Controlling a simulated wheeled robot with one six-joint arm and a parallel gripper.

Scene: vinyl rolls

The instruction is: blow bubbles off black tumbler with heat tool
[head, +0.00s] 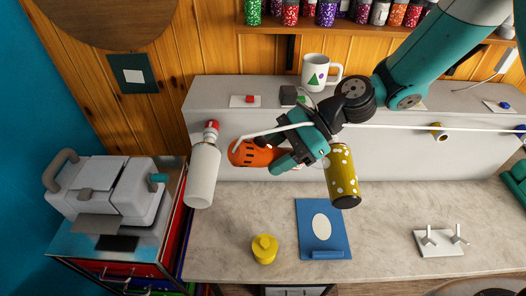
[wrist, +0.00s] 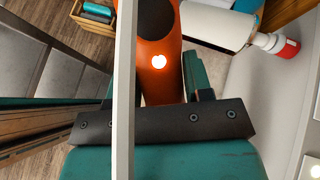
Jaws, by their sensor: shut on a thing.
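My gripper (head: 292,150) is shut on the orange heat tool (head: 258,153), held above the counter. The tool also shows in the wrist view (wrist: 160,75), with a bright spot on its body. Just left of the tool in the head view is a white cylinder (head: 203,178) with a red end; it shows at the upper right in the wrist view (wrist: 215,25). Right of my gripper is a tilted yellow cylinder with white dots (head: 342,172) and a dark lower end. I cannot make out a plainly black tumbler or bubbles.
A white mug (head: 318,72) stands on the grey ledge. On the counter (head: 390,205) are a yellow pot (head: 264,249), a blue board (head: 320,232) and a white cradle (head: 440,242) with nothing on it. A white press machine (head: 105,190) stands left. Free room lies between board and cradle.

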